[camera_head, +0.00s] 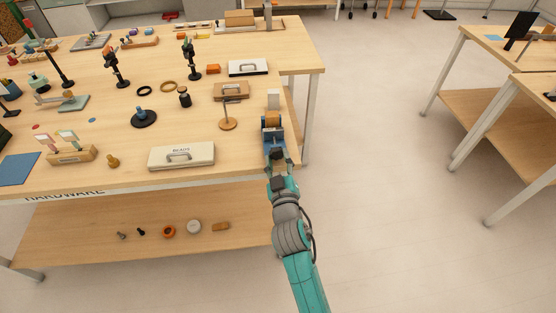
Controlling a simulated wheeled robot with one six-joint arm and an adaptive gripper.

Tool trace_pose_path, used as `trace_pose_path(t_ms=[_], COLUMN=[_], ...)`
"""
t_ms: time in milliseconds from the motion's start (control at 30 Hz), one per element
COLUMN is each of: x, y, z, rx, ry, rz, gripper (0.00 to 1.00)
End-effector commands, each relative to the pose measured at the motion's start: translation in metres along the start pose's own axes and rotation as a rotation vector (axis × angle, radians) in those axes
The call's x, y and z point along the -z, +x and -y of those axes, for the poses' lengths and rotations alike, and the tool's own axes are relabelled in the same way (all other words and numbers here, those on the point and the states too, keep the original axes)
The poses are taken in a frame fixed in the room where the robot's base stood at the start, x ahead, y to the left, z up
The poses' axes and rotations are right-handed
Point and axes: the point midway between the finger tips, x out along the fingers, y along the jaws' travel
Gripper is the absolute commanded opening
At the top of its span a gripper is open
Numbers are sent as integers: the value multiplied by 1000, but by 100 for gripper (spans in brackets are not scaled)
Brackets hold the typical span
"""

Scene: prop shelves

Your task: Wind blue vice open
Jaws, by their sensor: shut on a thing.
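The blue vice (273,134) stands at the right edge of the wooden table, near its front right corner. A tan wooden block (271,118) shows at its top. My gripper (279,163) is at the near end of the vice, reached from below in the picture by my teal arm. It is shut on the near end of the vice, where the handle would be. The handle itself is too small and too hidden by the gripper to make out. How far the jaws of the vice stand apart cannot be told.
A white box labelled BEADS (181,156) lies left of the vice. A round wooden stand (228,124) and a pale block (273,99) are close by. The floor (390,220) right of my arm is clear. Another table (490,60) stands at the far right.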

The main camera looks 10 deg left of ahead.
Motion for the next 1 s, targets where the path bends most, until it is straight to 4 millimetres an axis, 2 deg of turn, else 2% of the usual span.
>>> trace_pose_path(t_ms=[633, 667, 733, 1000], x=[0, 0, 0, 0], y=[0, 0, 0, 0], z=[0, 0, 0, 0], rx=[0, 0, 1, 0], ry=[-59, -59, -59, -58], rz=[1, 1, 1, 0], gripper=[8, 47, 65, 67])
